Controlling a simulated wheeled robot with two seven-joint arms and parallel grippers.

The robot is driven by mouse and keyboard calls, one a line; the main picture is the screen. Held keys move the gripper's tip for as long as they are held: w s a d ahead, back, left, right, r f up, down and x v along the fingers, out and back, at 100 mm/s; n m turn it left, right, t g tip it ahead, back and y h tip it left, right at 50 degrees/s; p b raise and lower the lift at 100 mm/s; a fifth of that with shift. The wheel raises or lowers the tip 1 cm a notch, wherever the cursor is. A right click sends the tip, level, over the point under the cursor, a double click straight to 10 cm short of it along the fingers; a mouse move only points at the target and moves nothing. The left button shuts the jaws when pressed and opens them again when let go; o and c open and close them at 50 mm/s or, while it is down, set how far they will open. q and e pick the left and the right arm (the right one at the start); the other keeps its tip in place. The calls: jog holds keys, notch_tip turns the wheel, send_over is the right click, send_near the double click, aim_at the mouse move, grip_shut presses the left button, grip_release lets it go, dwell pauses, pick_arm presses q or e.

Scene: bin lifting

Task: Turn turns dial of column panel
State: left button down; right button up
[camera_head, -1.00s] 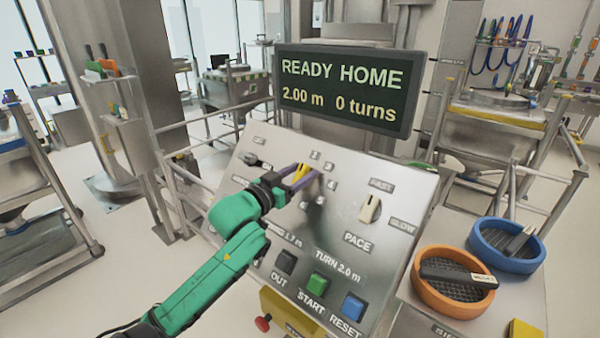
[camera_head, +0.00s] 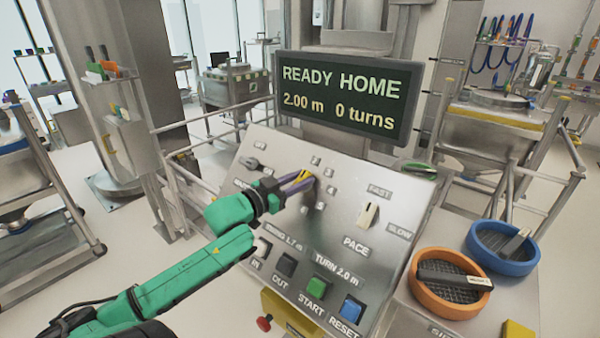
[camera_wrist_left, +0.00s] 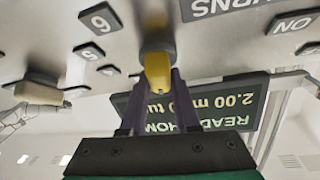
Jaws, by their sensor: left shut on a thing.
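The column panel (camera_head: 338,215) is a slanted metal console with buttons and number labels. Its turns dial (camera_wrist_left: 158,70) has a yellow grip on a dark round base, seen in the left wrist view. My left gripper (camera_head: 306,181) has its purple fingers shut on this dial, one on each side. In the head view the fingers hide most of the dial, so its exact setting cannot be told. The display (camera_head: 340,97) above reads READY HOME, 2.00 m, 0 turns. My right gripper is in neither view.
The pale PACE knob (camera_head: 368,214) stands out to the right of the turns dial. OUT, START (camera_head: 316,288) and RESET buttons line the lower panel. Orange (camera_head: 420,290) and blue round trays stand at the right. Metal railings (camera_head: 200,195) run behind the panel's left.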

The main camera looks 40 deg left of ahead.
pick_arm(q)
jog(key=m+g+h+p, duration=0.1)
jog(key=m+h+p, duration=0.1)
jog(key=m+p, duration=0.1)
jog(key=m+g+h+p, duration=0.1)
jog(key=m+h+p, duration=0.1)
jog(key=m+p, duration=0.1)
jog(key=shift+d+r+m+p, duration=0.15)
jog(key=shift+m+p, duration=0.15)
jog(key=shift+m, duration=0.4)
jog(key=shift+s+m+g+h+p, duration=0.1)
jog(key=shift+m+g+h+p, duration=0.3)
jog(key=shift+m+g+h, duration=0.5)
jog(key=m, duration=0.1)
jog(key=m+g, duration=0.1)
jog(key=m, duration=0.1)
jog(key=shift+d+f+m+g+h, duration=0.1)
jog(key=shift+f+m+g+h, duration=0.2)
jog(key=shift+f, duration=0.05)
jog(key=shift+s+f+m+g+b, duration=0.15)
jog(key=shift+m+g+b, duration=0.8)
jog(key=shift+m, duration=0.75)
jog(key=shift+g, duration=0.35)
jog(key=c, duration=0.6)
grip_release()
jog(key=shift+d, duration=0.1)
jog(key=shift+c, duration=0.2)
